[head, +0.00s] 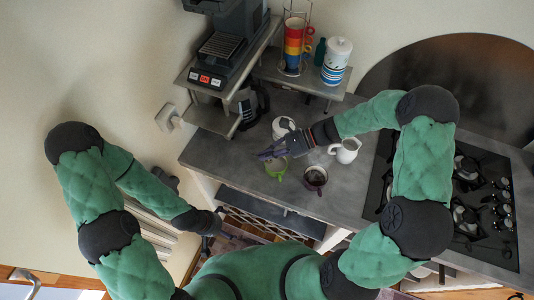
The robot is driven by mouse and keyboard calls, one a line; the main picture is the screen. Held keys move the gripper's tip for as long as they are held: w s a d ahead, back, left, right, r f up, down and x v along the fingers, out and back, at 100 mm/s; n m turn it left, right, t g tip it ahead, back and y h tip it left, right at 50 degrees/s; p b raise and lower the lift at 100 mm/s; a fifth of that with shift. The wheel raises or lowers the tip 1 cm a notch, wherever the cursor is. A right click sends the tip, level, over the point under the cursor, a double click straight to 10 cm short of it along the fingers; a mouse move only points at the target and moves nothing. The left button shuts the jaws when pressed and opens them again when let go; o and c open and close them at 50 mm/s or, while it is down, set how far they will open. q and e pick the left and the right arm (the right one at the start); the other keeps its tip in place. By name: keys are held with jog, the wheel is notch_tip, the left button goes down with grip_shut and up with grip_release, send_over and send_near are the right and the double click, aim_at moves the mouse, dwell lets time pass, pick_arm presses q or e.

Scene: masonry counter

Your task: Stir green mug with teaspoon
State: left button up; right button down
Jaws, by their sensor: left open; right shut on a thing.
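The green mug (277,169) stands on the grey counter near its front edge. My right gripper (268,151) reaches in from the right, just above and behind the mug in the head view. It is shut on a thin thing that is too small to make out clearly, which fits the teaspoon. I cannot tell whether its tip is inside the mug. My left gripper (217,226) is open and empty, low in front of the counter and away from the mug.
On the counter (224,154) stand a cup with dark contents (315,179), a white jug (347,150) and a white pot (283,127) partly behind my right gripper. A gas hob (487,190) lies right. Shelves at the back hold stacked coloured cups (293,42) and a striped canister (336,62).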

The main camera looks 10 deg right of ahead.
jog(key=shift+r, duration=0.1)
dwell(0.3)
notch_tip(320, 180, up, 5)
jog(key=p, duration=0.4)
